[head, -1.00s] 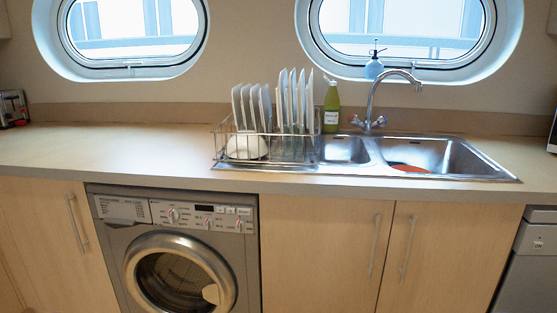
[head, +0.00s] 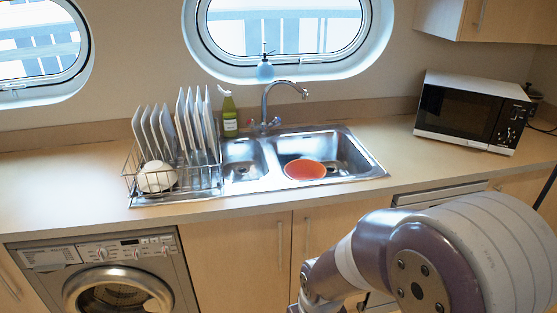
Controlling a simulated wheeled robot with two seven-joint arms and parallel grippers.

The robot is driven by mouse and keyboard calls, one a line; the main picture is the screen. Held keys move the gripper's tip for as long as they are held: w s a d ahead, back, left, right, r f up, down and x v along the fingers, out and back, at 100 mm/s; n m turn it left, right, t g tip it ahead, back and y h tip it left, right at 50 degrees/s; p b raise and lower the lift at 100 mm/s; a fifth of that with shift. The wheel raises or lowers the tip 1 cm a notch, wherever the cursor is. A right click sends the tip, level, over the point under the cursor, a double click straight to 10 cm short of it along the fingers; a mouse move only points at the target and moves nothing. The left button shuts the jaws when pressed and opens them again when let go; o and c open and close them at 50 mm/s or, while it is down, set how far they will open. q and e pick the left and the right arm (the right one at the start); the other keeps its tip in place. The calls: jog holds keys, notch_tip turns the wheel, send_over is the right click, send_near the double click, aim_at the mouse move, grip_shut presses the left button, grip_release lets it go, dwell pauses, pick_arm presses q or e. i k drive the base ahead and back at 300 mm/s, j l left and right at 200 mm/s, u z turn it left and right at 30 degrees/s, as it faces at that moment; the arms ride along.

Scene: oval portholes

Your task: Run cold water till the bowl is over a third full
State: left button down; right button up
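An orange-red bowl (head: 305,170) with a pale rim sits in the right, larger basin of the steel sink (head: 352,158). The basin around it looks empty, and I cannot see any water in the bowl. The curved chrome tap (head: 268,100) stands behind the sink, its spout over the right basin. Its two handles (head: 262,126) are at its base. No stream shows under the spout. One of my arms is at the lower right, but its gripper is out of the picture. My other gripper is not in view either.
A dish rack (head: 185,184) with several white plates and a white bowl (head: 156,177) stands left of the sink. A green bottle (head: 229,116) is behind it. A blue dispenser (head: 265,70) is on the window ledge. A microwave (head: 470,110) is at right. Counter between sink and microwave is clear.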

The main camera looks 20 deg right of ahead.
aim_at(302, 169)
jog(key=i+l+z, duration=0.35)
jog(key=i+l, duration=0.55)
jog(key=l, duration=0.45)
jog(key=i+l+z, duration=0.35)
jog(key=i+l, duration=0.7)
jog(key=l, duration=0.1)
